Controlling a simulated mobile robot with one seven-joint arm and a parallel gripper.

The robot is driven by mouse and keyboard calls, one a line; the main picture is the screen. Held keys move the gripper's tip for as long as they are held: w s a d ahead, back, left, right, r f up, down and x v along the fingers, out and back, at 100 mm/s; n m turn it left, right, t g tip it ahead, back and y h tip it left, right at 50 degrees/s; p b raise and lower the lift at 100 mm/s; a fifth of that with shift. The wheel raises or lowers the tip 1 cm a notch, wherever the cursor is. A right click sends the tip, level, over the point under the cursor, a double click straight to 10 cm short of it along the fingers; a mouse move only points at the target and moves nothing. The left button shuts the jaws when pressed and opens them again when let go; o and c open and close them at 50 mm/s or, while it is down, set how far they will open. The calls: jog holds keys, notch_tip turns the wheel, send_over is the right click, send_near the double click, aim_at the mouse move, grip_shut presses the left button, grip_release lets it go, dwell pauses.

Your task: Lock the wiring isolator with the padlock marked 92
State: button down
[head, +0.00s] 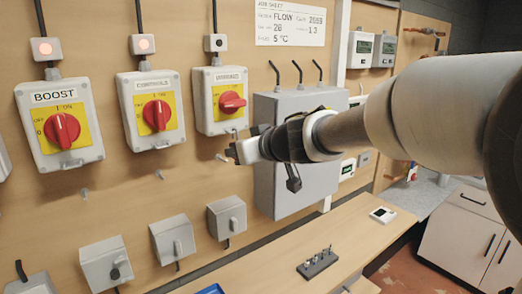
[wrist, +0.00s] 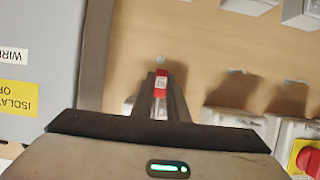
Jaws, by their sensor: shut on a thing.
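My gripper (head: 240,153) is shut on a red padlock (wrist: 160,83) with a white label, held between the fingers in the wrist view. The label's number is too small to read. In the head view my gripper is just below the right-hand isolator (head: 217,98), a white box with a yellow plate and red rotary knob. Its name label is blurred but looks like "WIRING". Its indicator (head: 216,42) is dark. A thin metal loop shows at the box's lower edge, above my fingertips. I cannot tell whether the padlock touches the isolator.
The BOOST isolator (head: 59,122) and CONTROLS isolator (head: 152,110) are to the left, with lit indicators. A large grey box (head: 305,175) stands close on the right. Small grey boxes (head: 227,216) line the wall below. The bench (head: 262,272) bears a rack (head: 317,263).

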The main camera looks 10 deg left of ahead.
jog(key=c, duration=1.6)
grip_release()
jog(key=shift+c, duration=0.2)
jog(key=p+v, duration=0.2)
jog(key=v, duration=1.5)
jog(key=w+d+r+m+t+h, duration=0.2)
jog(key=d+t+h, duration=0.1)
jog(key=d, duration=0.3)
jog(key=w+d+r+m+t+h, duration=0.2)
jog(key=d+r+m+t+h, duration=0.1)
jog(key=d, duration=0.3)
jog(key=s+d+f+m+g+h, duration=0.1)
jog(key=s+d+f+m+h, duration=0.15)
jog(key=d, duration=0.35)
jog(key=s+d+f+m+h, duration=0.2)
jog(key=d+h, duration=0.1)
jog(key=d, duration=0.3)
jog(key=s+f+g+y, duration=0.1)
jog(key=s+f+g, duration=0.7)
jog(key=s+f, duration=0.7)
jog(key=shift+s+a+f, duration=0.25)
jog(key=shift+s+a, duration=0.05)
jog(key=shift+s, duration=0.85)
